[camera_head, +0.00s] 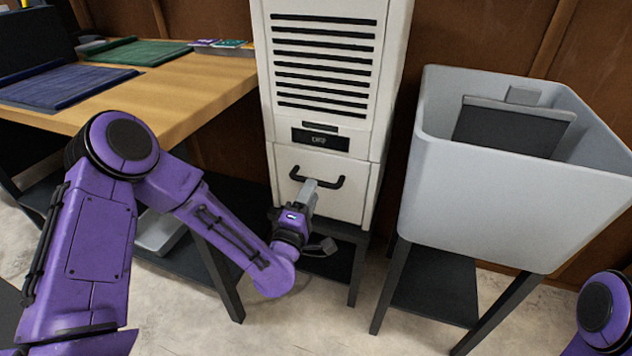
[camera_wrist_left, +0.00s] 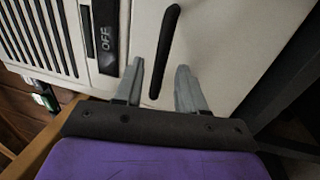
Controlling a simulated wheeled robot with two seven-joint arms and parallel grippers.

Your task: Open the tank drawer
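The tank drawer (camera_head: 342,203) is the pale lower front of the tall white vented unit (camera_head: 325,70). It sits flush with the unit and looks shut. Its black bar handle (camera_head: 318,182) runs across the upper part of the drawer front. My left gripper (camera_head: 309,186) is at the handle's middle in the head view, hiding part of it. In the left wrist view, the two grey fingers (camera_wrist_left: 158,85) are apart, with the handle (camera_wrist_left: 165,50) between them, and gaps show on both sides. My right gripper is out of view; only a piece of the right arm shows.
A wooden table (camera_head: 175,90) with dark blue and green mats stands left of the unit. A grey sink-like tub (camera_head: 510,195) on black legs stands to the right. A black panel (camera_head: 320,139) reading OFF is above the drawer. Pale floor lies in front.

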